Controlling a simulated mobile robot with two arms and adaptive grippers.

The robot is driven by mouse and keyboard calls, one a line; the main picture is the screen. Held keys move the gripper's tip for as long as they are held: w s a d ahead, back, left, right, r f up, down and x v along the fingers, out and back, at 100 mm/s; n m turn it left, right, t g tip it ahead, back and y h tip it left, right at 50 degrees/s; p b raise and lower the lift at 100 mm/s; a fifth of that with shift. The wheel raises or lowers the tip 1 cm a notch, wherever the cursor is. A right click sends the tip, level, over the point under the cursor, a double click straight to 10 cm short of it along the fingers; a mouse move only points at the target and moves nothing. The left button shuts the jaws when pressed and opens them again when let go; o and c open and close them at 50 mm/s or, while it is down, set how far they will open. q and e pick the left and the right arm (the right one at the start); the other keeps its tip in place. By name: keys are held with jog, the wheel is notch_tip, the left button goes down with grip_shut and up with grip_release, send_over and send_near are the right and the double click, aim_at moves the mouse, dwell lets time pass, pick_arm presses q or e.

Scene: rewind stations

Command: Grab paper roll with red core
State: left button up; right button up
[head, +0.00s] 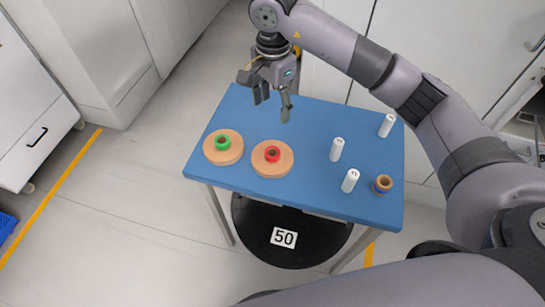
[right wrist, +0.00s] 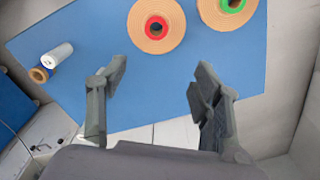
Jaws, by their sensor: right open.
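The paper roll with the red core (head: 272,170) is a flat tan disc lying on the blue table, left of the middle in the head view. In the right wrist view, this roll (right wrist: 157,43) lies at the top centre, beyond the fingertips, with its red core facing up. My right gripper (head: 274,105) is open and empty, above the table's far left part, apart from the roll. Its two spread fingers also show in the right wrist view (right wrist: 160,74). My left gripper is not in view.
A similar roll with a green core (head: 223,157) lies close to the left. White cylinders (head: 337,149) stand on the right half of the blue table (head: 310,120), with a small tan roll (head: 385,181) near the right edge. The table's middle is clear.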

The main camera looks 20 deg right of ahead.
jog(key=p, duration=0.3)
send_over(272, 152)
notch_tip(272, 152, down, 12)
jog(key=f+p, duration=0.1)
jog(key=s+f+p, duration=0.1)
jog(key=f, duration=0.2)
jog(key=shift+s+a+f+p, duration=0.1)
jog(key=shift+s+a+p, duration=0.2)
jog(key=shift+p, duration=0.1)
jog(key=shift+w+f, duration=0.1)
jog(key=shift+f, duration=0.4)
jog(key=c, duration=1.3)
